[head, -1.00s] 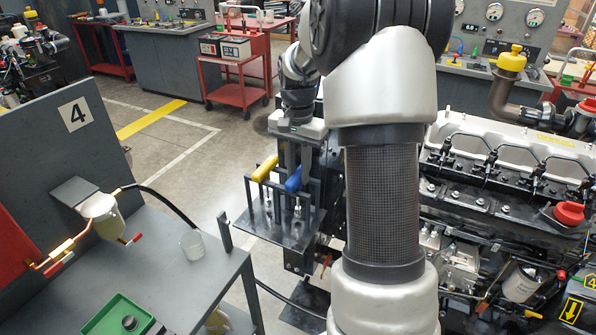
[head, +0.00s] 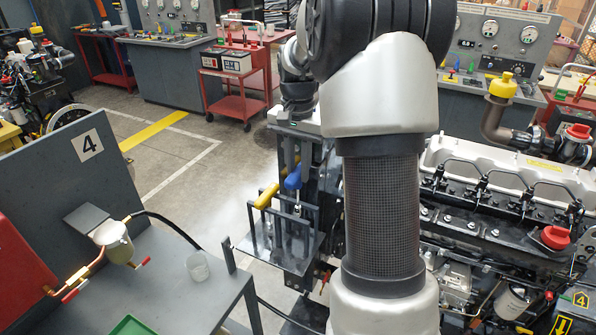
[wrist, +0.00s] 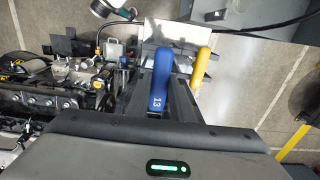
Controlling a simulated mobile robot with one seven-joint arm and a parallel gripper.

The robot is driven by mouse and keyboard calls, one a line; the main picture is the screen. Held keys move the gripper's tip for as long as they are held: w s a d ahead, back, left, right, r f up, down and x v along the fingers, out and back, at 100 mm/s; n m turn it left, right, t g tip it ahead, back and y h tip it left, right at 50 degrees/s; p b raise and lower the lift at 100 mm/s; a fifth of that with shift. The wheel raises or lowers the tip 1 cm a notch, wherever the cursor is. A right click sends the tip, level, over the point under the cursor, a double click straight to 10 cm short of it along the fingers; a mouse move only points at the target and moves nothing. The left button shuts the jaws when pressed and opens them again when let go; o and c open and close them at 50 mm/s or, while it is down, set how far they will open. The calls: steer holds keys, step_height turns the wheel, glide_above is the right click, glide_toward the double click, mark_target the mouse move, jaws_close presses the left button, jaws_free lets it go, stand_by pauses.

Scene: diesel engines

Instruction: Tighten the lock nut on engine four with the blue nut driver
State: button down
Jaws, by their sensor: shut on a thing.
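My gripper (head: 296,156) is shut on the blue nut driver (head: 293,179), gripping its handle over the tool rack (head: 262,240). The driver hangs upright and its handle sits higher than the yellow-handled driver (head: 266,195) beside it. I cannot tell whether its tip is clear of the rack. In the wrist view the blue handle (wrist: 161,84), marked 13, lies between my fingers, with the yellow handle (wrist: 201,68) to its right. Engine four (head: 500,190), with a yellow 4 label, stands at the right, partly behind my arm. I cannot make out the lock nut.
A red cart (head: 237,95) and gauge consoles are behind. Open floor lies between bench and cart. My arm hides the middle.

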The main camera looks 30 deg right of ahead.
mark_target(297, 170)
steer(key=shift+r, duration=2.65)
